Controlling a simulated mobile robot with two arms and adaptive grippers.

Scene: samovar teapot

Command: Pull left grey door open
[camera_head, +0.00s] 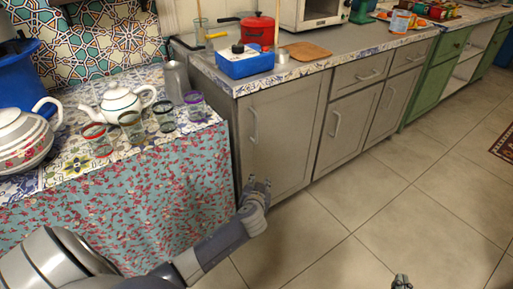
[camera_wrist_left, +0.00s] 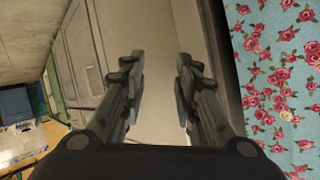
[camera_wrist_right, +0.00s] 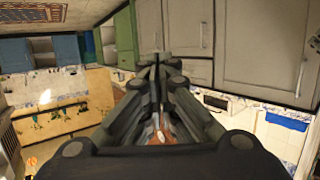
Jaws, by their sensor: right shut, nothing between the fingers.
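The left grey door (camera_head: 280,140) is shut, under the counter's left end. Its upright metal handle (camera_head: 254,125) is near its left edge. My left gripper (camera_head: 258,186) is low in front of this door, below the handle and apart from it. In the left wrist view the left gripper (camera_wrist_left: 160,75) is open, with nothing between its fingers and a pale grey panel beyond. My right gripper (camera_head: 401,282) is at the bottom edge of the head view, over the floor. In the right wrist view it (camera_wrist_right: 157,65) is shut and empty.
A table with a floral cloth (camera_head: 120,210) stands close left of the door, bearing a teapot (camera_head: 122,102) and several glasses. A second grey door (camera_head: 347,130) is to the right. The tiled floor (camera_head: 360,220) in front is clear.

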